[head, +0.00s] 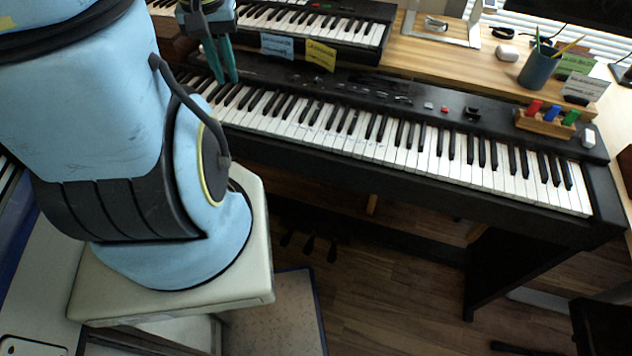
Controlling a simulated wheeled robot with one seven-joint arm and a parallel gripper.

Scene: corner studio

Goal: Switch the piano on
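The black digital piano (400,215) runs from the upper left to the right, its white and black keys facing me. On its panel are a small red button (444,109), a pale button (428,106) and a dark knob (472,113). A white switch-like piece (588,138) sits at the panel's right end. Which control is the power switch, and whether the piano is on, I cannot tell. My gripper (226,80) points down over the left part of the piano, far left of these buttons. Its teal fingers look close together; any gap is unclear, and contact cannot be judged.
A second keyboard (345,28) stands behind, with blue (277,46) and yellow (321,54) cards before it. A wooden block (545,124) with coloured pieces sits on the piano's right end. A pen cup (537,68) and cards stand on the wooden desk (440,65).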

